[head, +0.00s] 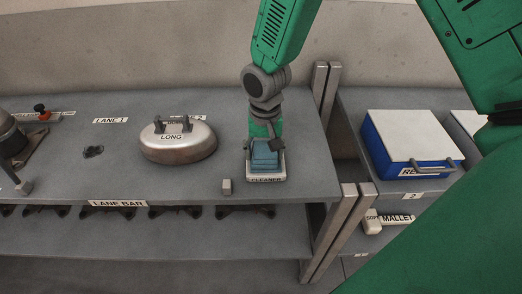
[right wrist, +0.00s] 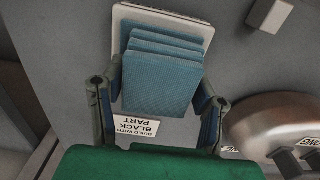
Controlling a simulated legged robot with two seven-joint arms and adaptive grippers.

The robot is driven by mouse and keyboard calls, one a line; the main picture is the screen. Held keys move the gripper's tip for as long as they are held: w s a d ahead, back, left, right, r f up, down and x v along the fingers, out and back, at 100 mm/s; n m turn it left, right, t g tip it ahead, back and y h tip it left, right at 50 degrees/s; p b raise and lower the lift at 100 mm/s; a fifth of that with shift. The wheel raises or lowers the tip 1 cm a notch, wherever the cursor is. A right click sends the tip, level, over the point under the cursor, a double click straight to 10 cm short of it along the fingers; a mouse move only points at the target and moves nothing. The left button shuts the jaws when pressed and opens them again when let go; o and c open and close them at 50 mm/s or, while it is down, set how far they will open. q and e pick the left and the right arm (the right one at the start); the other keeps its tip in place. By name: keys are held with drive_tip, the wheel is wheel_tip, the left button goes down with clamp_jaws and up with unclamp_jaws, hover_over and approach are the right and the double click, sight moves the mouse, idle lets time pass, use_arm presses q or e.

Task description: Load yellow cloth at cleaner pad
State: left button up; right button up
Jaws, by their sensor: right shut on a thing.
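A ribbed blue cloth, folded or stacked in layers (head: 265,157), is at the white pad labelled CLEANER (head: 266,179), near the right end of the long grey bench. In the right wrist view the layered blue cloth (right wrist: 160,80) lies over the white pad (right wrist: 165,22). My right gripper (head: 264,140) points down at the pad. Its two fingers (right wrist: 160,92) are shut on the blue cloth, one at each side. I see no yellow cloth in either view. My left gripper is not in view.
A metal dome labelled LONG (head: 180,147) stands left of the pad. A small grey block (head: 226,187) sits near the front edge. A blue box with a white lid (head: 408,145) and a mallet (head: 372,222) are on the right unit, beyond grey posts (head: 325,95).

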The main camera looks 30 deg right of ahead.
drive_tip(key=shift+d+f, duration=0.15)
drive_tip(key=shift+d, duration=0.45)
drive_tip(key=shift+a, duration=0.7)
drive_tip(key=shift+d, duration=0.6)
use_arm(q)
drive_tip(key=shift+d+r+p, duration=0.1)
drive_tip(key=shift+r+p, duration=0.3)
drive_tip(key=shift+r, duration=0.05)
use_arm(e)
drive_tip(key=shift+a, duration=0.5)
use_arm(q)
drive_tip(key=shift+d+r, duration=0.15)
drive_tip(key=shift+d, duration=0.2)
use_arm(e)
drive_tip(key=shift+d, duration=0.4)
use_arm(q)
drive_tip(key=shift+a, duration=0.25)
use_arm(e)
drive_tip(key=shift+a, duration=0.3)
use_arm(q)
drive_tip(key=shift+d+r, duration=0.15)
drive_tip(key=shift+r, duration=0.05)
use_arm(e)
drive_tip(key=shift+d, duration=0.15)
use_arm(q)
drive_tip(key=shift+p, duration=0.3)
